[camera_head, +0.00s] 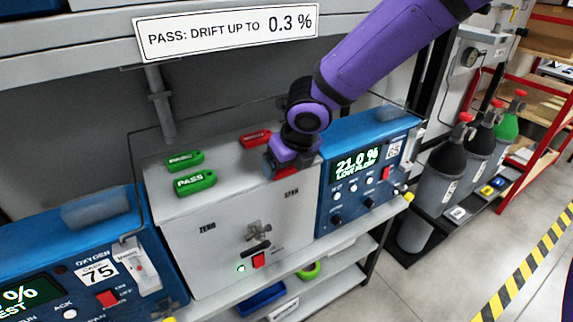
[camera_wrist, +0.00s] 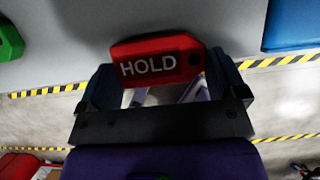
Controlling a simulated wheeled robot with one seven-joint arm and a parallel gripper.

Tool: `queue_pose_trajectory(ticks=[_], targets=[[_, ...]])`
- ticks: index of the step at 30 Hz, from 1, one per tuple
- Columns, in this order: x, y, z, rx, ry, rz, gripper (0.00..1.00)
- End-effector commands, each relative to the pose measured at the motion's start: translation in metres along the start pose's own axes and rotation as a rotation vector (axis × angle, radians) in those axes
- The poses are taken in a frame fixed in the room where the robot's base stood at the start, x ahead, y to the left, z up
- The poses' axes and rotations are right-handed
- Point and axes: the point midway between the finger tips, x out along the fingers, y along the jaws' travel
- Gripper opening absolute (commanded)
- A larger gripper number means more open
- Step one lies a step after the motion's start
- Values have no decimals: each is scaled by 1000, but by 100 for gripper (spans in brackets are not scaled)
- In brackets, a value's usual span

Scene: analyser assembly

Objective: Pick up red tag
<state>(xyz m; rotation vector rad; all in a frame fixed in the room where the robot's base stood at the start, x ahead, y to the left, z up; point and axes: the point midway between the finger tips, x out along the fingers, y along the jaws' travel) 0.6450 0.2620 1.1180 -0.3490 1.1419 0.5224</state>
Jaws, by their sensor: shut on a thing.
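My gripper (camera_head: 284,168) is at the front right edge of the grey box's top, and it is shut on a red tag. In the wrist view the held red tag (camera_wrist: 188,66) reads HOLD and sits between the fingers of my gripper (camera_wrist: 165,85). In the head view only a small red part of it shows beside the fingers. Another red tag (camera_head: 256,138) lies on the box top behind my gripper. I cannot tell from these frames whether the held tag still touches the box.
Two green PASS tags (camera_head: 195,182) lie on the left of the grey box (camera_head: 215,260). A blue analyser (camera_head: 370,135) stands close on its right, another (camera_head: 60,255) on its left. Gas cylinders (camera_head: 445,165) stand at the right. A sign (camera_head: 225,32) hangs above.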

Motion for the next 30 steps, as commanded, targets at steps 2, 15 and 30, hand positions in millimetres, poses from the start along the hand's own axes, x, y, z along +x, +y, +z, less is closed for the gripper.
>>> queue_pose_trajectory(ticks=[2, 15, 30], targets=[[-1, 0, 1, 1, -1, 0, 67], [-37, 1, 9, 0, -1, -2, 67], [-81, 20, -78, 2, -1, -5, 67]])
